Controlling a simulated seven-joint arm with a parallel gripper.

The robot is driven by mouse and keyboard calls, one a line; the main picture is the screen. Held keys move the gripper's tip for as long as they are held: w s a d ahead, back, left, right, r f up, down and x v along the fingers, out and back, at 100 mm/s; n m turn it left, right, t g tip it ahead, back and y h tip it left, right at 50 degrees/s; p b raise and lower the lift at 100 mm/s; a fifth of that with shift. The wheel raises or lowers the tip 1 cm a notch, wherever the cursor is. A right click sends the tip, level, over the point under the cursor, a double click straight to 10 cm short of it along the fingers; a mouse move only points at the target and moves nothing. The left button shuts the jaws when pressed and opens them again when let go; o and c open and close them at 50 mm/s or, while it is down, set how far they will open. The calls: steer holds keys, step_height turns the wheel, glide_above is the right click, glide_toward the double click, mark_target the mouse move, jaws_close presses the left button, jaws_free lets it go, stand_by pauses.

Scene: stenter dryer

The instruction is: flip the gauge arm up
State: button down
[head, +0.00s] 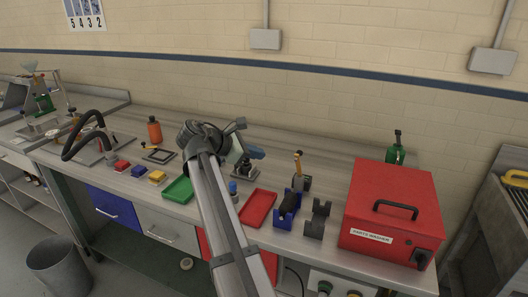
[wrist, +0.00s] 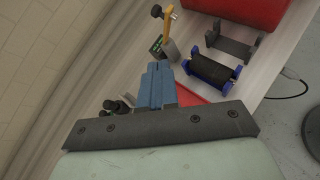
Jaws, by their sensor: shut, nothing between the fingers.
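A small dark gauge unit (head: 303,183) stands on the bench, right of my gripper. Its yellow arm (head: 298,163) stands roughly upright with a dark knob at its top. In the wrist view the yellow arm (wrist: 168,27) rises from the unit (wrist: 171,51), which has a small green panel, and lies beyond my fingertips. My gripper (head: 257,153) has blue fingers pressed together, with nothing between them. In the wrist view the shut gripper (wrist: 154,70) points toward the unit. The fingers appear apart from the yellow arm; the exact gap is hard to judge.
A dark fixture on a plate (head: 246,171) sits just below my gripper. A red tray (head: 258,208), a blue cradle with a black roller (head: 287,209), a grey cradle (head: 318,219) and a large red parts washer (head: 392,212) are nearby. The bench strip behind is clear.

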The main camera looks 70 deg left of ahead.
glide_toward(299, 163)
steer(key=w+a+f, duration=0.2)
steer(key=a+f, duration=0.1)
steer(key=shift+w+r, duration=0.35)
steer(key=shift+w, duration=0.45)
steer(key=shift+w+r, duration=0.4)
steer(key=shift+w, duration=0.4)
steer(key=shift+w+a+r+n+g+h, duration=0.15)
steer(key=shift+w+a+r+g, duration=0.15)
steer(key=shift+w+a, duration=0.3)
steer(key=shift+w+a+r+n+g+h, duration=0.2)
steer(key=shift+w+a+r, duration=0.1)
steer(key=shift+w+a, duration=0.3)
steer(key=shift+s+d, duration=0.1)
